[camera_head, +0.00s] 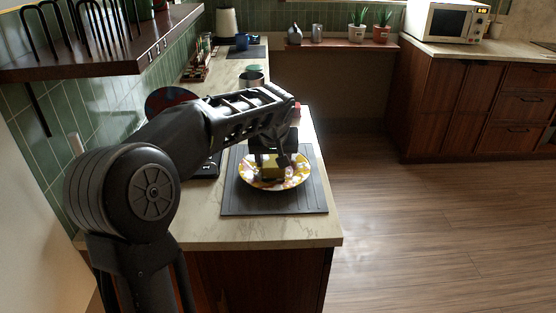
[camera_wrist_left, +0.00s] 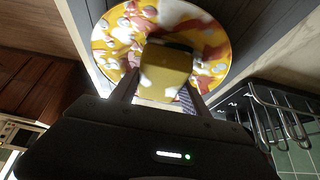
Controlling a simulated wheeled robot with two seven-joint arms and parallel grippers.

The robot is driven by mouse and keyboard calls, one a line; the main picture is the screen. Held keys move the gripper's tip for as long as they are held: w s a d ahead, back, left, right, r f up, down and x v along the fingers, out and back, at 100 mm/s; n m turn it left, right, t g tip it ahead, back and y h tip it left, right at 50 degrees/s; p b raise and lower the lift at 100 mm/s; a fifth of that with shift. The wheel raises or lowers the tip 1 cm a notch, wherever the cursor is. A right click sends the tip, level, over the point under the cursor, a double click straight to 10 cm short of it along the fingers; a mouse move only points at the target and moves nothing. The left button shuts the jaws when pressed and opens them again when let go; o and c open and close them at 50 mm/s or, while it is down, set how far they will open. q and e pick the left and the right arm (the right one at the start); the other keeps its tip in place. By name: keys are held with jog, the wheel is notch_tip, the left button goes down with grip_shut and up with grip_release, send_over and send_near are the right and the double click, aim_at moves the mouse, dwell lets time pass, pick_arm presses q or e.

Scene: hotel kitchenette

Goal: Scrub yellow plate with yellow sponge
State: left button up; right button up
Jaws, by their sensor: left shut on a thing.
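The yellow plate (camera_head: 247,181) lies on a dark grey mat on the counter, with reddish-brown and white patches on it. It also shows in the left wrist view (camera_wrist_left: 112,30). My left gripper (camera_head: 276,162) points down over the plate and is shut on the yellow sponge (camera_head: 272,173). In the left wrist view, the sponge (camera_wrist_left: 165,72) sits between the two fingers, in front of the plate. The sponge appears at the plate's surface, but I cannot tell for sure whether it touches. My right gripper is not in view.
The dark grey mat (camera_head: 272,205) lies near the counter's front edge (camera_head: 325,240). A dark shelf (camera_head: 95,62) with a wire rack overhangs at the left. Open floor is on the right.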

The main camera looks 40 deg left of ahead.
aim_at(289, 172)
pick_arm(q)
jog(key=shift+f, duration=0.1)
jog(key=shift+w+d, duration=0.6)
jog(key=shift+d, duration=0.25)
jog(key=shift+w+d, duration=0.6)
jog(key=shift+d, duration=0.2)
jog(key=shift+a, duration=0.15)
jog(key=shift+s+a+b, duration=0.25)
jog(key=shift+s+a, duration=0.4)
jog(key=shift+a, duration=0.15)
jog(key=shift+s+a+b, duration=0.2)
jog(key=shift+s+a, duration=0.4)
jog(key=shift+a, duration=0.2)
jog(key=shift+w+d, duration=0.6)
jog(key=shift+d, duration=0.3)
jog(key=shift+w+d, duration=0.6)
jog(key=shift+d, duration=0.25)
